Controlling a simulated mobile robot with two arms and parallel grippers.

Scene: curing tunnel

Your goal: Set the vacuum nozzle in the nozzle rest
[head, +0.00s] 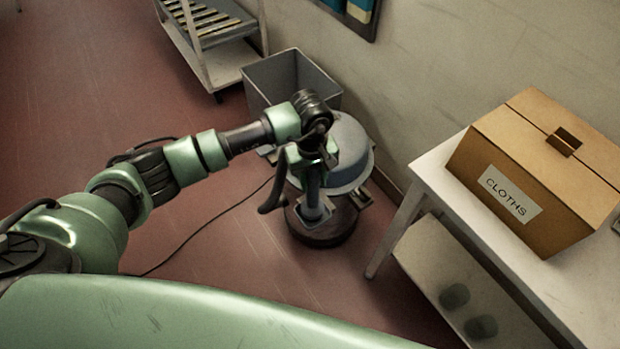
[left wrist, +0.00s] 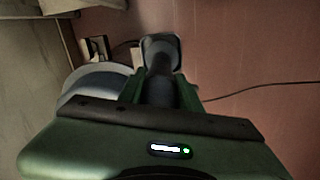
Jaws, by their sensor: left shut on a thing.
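My left gripper (head: 312,165) is shut on the vacuum nozzle (head: 313,190), a grey-blue tube with a flared end pointing down. In the left wrist view, the nozzle (left wrist: 160,55) runs out between the green fingers of the gripper (left wrist: 160,95). The grey vacuum drum (head: 350,155) stands behind the gripper on a dark round base (head: 325,235). A small bracket (head: 364,199), which may be the nozzle rest, juts from the vacuum's right side, apart from the nozzle. A similar frame-like piece (left wrist: 95,48) shows beside the nozzle in the left wrist view. My right gripper is out of view.
A grey open bin (head: 290,78) stands behind the vacuum, near a slatted rack (head: 215,30). A white table (head: 425,175) with a box marked CLOTHS (head: 535,165) stands at right. A dark cord (head: 205,225) crosses the red floor, which is otherwise clear at left.

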